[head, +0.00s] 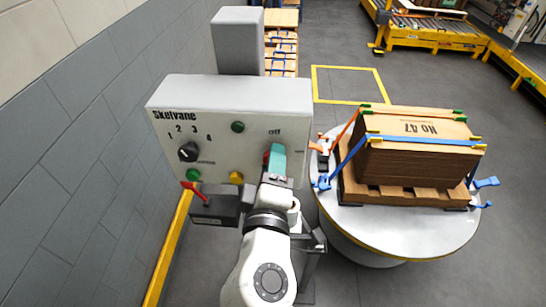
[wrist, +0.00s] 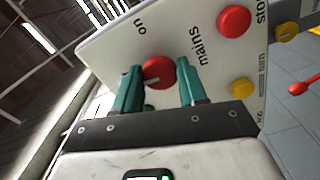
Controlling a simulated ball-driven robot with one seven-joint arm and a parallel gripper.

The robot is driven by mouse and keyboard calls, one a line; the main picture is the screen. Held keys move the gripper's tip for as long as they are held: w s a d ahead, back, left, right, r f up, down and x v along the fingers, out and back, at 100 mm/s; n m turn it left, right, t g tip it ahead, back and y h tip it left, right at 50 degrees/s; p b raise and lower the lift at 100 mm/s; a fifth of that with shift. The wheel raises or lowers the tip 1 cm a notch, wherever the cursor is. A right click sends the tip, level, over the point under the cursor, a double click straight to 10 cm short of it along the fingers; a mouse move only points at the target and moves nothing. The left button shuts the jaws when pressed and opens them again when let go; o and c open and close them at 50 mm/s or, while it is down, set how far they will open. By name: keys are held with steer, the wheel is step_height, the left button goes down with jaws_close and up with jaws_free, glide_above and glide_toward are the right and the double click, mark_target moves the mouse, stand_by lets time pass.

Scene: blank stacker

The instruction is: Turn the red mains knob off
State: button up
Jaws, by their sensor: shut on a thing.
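The red mains knob (wrist: 158,72) is on the white control panel (head: 225,110), beside the printed words "mains" and "on" in the wrist view. A small pale mark shows on its lower left side there; its exact setting is hard to tell. In the head view only a sliver of the knob (head: 266,157) shows, below the word "off". My gripper (wrist: 159,80), with teal fingers, is shut on the knob, one finger on each side. In the head view my gripper (head: 277,160) covers most of the knob.
A red stop button (wrist: 235,19) and a yellow button (wrist: 241,88) are close by. A black selector dial (head: 188,152) and a red lever (head: 190,187) are at the panel's left. A turntable (head: 400,232) with a strapped load stands right; a wall is left.

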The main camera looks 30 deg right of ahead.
steer(key=shift+a+n+p, duration=0.1)
steer(key=shift+n+p, duration=0.2)
steer(key=shift+n, duration=0.3)
steer(key=o, duration=1.1)
steer(key=shift+c, duration=0.2)
steer(key=shift+s, duration=0.1)
steer(key=b+v, duration=0.2)
steer(key=v, duration=0.8)
steer(key=shift+s+a+b, duration=0.2)
steer(key=shift+s+b, duration=0.05)
steer(key=shift+b, duration=0.1)
